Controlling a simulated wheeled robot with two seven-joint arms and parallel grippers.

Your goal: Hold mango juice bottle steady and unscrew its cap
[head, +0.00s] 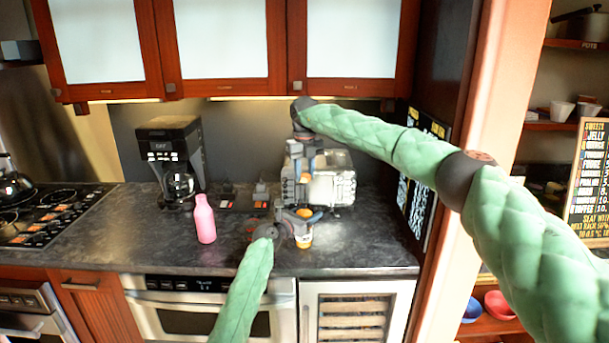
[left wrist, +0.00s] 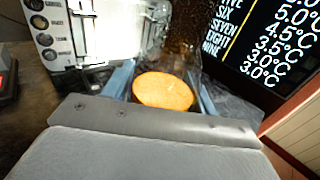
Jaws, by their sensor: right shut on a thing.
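The mango juice bottle (head: 304,240) is a short bottle with an orange top, standing on the counter near its front edge. My left gripper (head: 302,213) is at the bottle's upper part, one finger on each side. The left wrist view shows a round orange top (left wrist: 163,91) between the blue fingers (left wrist: 166,85); whether they touch the bottle is unclear. My right gripper (head: 305,177) points down above the bottle, shut on a small orange thing (head: 305,178) that looks like the cap. It is apart from the bottle.
A pink bottle (head: 205,220) stands to the left on the dark counter (head: 170,250). A coffee maker (head: 172,150) and a silver toaster (head: 332,180) stand at the back. The counter left of the pink bottle is clear.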

